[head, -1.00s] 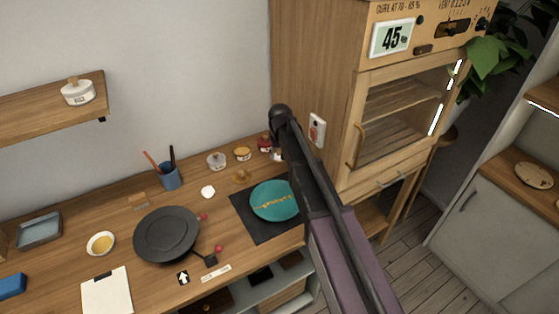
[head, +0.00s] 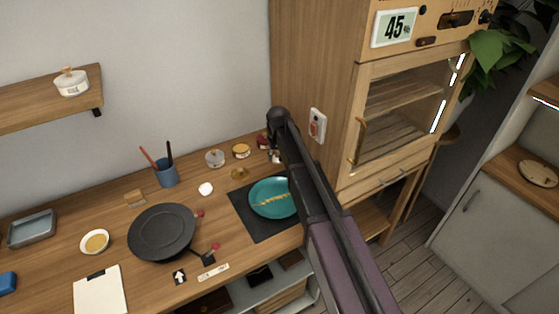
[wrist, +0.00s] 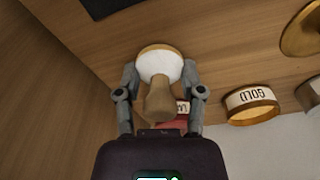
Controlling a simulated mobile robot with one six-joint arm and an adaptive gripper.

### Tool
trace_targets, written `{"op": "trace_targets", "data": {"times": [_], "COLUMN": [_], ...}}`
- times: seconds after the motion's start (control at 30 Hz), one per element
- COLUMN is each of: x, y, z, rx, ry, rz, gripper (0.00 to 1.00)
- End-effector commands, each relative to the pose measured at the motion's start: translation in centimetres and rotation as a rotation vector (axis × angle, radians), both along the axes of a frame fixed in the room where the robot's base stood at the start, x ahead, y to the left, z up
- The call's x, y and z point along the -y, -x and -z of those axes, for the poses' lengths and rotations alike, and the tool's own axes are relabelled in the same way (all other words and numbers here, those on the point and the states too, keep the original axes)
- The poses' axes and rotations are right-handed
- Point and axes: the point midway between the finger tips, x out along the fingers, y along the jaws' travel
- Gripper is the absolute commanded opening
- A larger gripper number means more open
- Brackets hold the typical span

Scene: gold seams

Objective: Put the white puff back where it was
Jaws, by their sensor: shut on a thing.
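The white puff (wrist: 160,66), a round white pad with a brown wooden handle (wrist: 159,102), is between the two fingers of my gripper (wrist: 160,82) in the wrist view. The fingers are shut on it, and the handle points toward the wrist camera. The wooden counter is behind it; I cannot tell whether the pad touches the wood. In the head view my gripper (head: 275,156) is near the wall end of the counter, beside the tall cabinet, mostly hidden by my arm.
A red jar (wrist: 170,123) is close beside the puff, partly hidden by the gripper. A jar labelled GOLD (wrist: 252,103) stands to its right, with a brass dish (wrist: 302,30) beyond. A teal plate (head: 268,197) lies on a black mat (head: 262,229). A small white lump (head: 206,189) lies on the counter.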

Motion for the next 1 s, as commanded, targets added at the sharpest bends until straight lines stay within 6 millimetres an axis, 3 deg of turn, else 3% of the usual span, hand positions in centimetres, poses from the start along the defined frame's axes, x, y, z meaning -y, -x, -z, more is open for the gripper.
{"op": "trace_targets", "data": {"times": [0.5,0.53,0.63,1.0], "x": [-0.04,-0.04,-0.05,-0.05], "y": [0.01,0.01,0.01,0.01], "z": [0.50,0.41,0.36,0.35], "rx": [0.000,0.000,0.000,0.000], "ry": [0.000,0.000,0.000,0.000], "rz": [0.000,0.000,-0.001,-0.001], "gripper": [0.13,0.57,0.85,0.85]}}
